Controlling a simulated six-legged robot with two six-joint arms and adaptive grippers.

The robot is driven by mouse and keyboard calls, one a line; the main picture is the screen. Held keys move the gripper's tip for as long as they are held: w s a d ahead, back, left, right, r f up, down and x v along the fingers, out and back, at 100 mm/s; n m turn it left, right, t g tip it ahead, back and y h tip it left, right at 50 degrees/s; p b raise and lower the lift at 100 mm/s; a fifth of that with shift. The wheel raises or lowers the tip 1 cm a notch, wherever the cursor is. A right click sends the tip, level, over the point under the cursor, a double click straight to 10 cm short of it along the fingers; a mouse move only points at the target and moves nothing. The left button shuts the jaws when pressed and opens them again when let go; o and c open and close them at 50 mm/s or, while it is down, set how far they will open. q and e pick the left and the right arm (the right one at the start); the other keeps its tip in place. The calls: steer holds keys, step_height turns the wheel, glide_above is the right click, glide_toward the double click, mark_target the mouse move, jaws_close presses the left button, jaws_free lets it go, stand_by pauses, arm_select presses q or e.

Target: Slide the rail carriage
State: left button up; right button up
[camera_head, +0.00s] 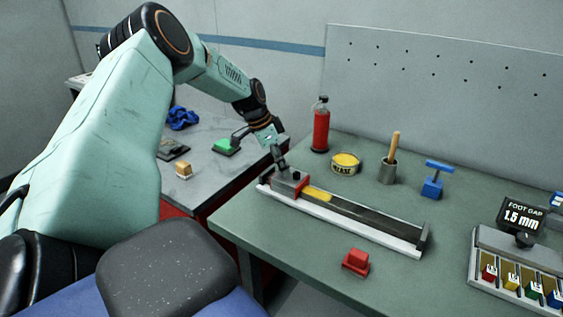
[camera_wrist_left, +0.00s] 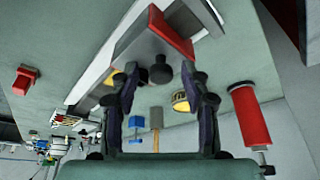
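The rail carriage (camera_head: 291,186), a grey block with a red end and a black knob, sits at the left end of a long rail (camera_head: 365,222). A yellow patch (camera_head: 318,193) lies on the rail just right of it. My left gripper (camera_head: 281,164) is right at the carriage. In the left wrist view, its fingers (camera_wrist_left: 160,84) are spread apart, with the black knob (camera_wrist_left: 160,70) in the gap between them and no clear contact. The carriage (camera_wrist_left: 150,42) lies just beyond the fingertips. My right gripper is not in view.
Behind the rail stand a red bottle (camera_head: 320,128), a yellow tin (camera_head: 345,162), a cup with a wooden handle (camera_head: 388,171) and a blue tool (camera_head: 433,184). A red block (camera_head: 356,262) lies in front. A labelled tray (camera_head: 506,262) is at the right.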

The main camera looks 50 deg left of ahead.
arm_select(q)
steer(key=shift+w+r, duration=0.1)
steer(key=shift+r, duration=0.1)
steer(key=shift+r, duration=0.15)
steer(key=v, duration=1.1)
steer(key=shift+s+r, duration=0.25)
steer(key=shift+s, duration=0.05)
steer(key=shift+a, duration=0.1)
